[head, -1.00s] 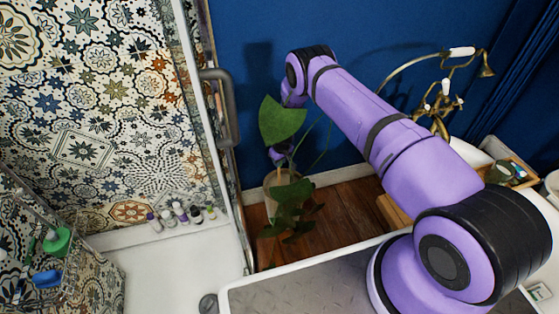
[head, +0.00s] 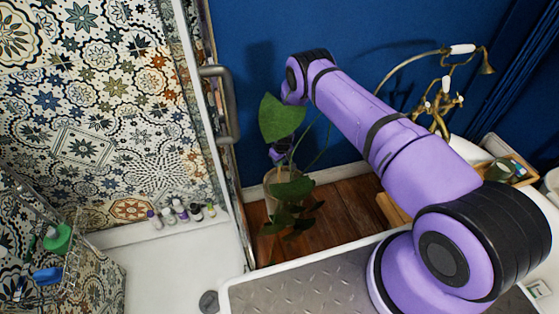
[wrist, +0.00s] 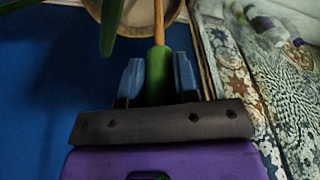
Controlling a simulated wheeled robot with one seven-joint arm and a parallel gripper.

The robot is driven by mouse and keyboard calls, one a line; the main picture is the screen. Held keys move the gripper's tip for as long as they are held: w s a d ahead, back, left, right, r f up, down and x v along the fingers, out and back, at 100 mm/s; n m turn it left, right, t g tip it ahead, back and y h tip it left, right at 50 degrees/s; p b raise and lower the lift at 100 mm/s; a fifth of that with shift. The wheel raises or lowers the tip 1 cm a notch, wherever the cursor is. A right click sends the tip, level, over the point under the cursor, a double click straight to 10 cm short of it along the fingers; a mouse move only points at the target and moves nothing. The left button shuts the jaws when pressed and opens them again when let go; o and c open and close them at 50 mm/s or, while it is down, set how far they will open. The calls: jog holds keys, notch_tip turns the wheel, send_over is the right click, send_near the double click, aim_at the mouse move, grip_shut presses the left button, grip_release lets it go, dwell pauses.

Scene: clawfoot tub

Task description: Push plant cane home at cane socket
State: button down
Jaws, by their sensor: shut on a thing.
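The plant cane (wrist: 159,25) is a thin wooden rod with a green lower part. In the wrist view my gripper (wrist: 157,72) is shut on the green part, with one blue finger on each side. The cane runs from the fingers toward a pale round pot (wrist: 138,12) at the top of the view. In the head view the pot (head: 270,192) stands on the wooden floor by the blue wall. My gripper (head: 281,150) is above it, partly behind a big green leaf (head: 282,118). I cannot make out the cane socket or how deep the cane sits.
Leafy stems (head: 290,200) hang in front of the pot. A shower door handle (head: 222,105) and frame stand close on the left. Small bottles (head: 180,211) line the shower ledge. Brass tub taps (head: 440,105) are at the right. Some wooden floor (head: 345,210) is clear.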

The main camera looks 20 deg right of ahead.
jog(key=shift+f, duration=0.95)
dwell(0.3)
jog(key=c, duration=0.8)
grip_release()
jog(key=shift+r, duration=0.1)
notch_tip(320, 180, up, 8)
jog(key=s, duration=0.1)
jog(key=shift+d, duration=0.25)
dwell(1.1)
dwell(0.5)
notch_tip(320, 180, up, 11)
jog(key=s, duration=0.1)
jog(key=shift+s+d+f, duration=0.2)
jog(key=shift+s+d, duration=0.1)
